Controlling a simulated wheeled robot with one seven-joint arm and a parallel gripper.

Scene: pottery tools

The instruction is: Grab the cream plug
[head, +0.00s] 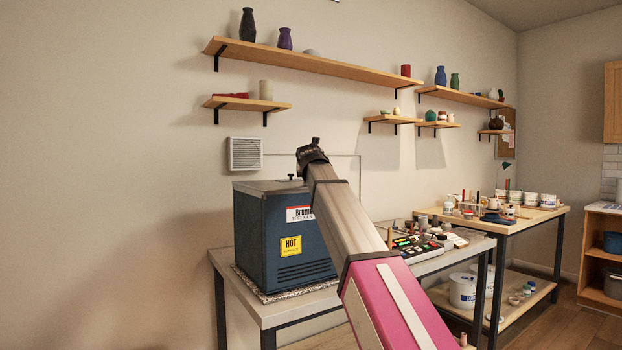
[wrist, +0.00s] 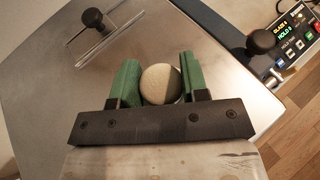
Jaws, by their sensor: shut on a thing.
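The cream plug (wrist: 160,84), a round pale piece, sits between the two green fingers of my gripper (wrist: 158,68) in the wrist view. My gripper is shut on it, with a finger on each side. The plug's lower part is hidden by the dark gripper bar. A metal kiln top lies beneath it; I cannot tell whether the plug touches it. In the head view, the dark end of my arm (head: 312,153) is above the blue kiln (head: 265,235). The plug cannot be made out there.
A black knob (wrist: 92,17) stands on the kiln top, and another black knob (wrist: 260,41) is at its right edge. A lit control panel (wrist: 296,42) is beyond. A workbench (head: 470,262) with small tools stands right of the kiln. Shelves (head: 310,63) hang above.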

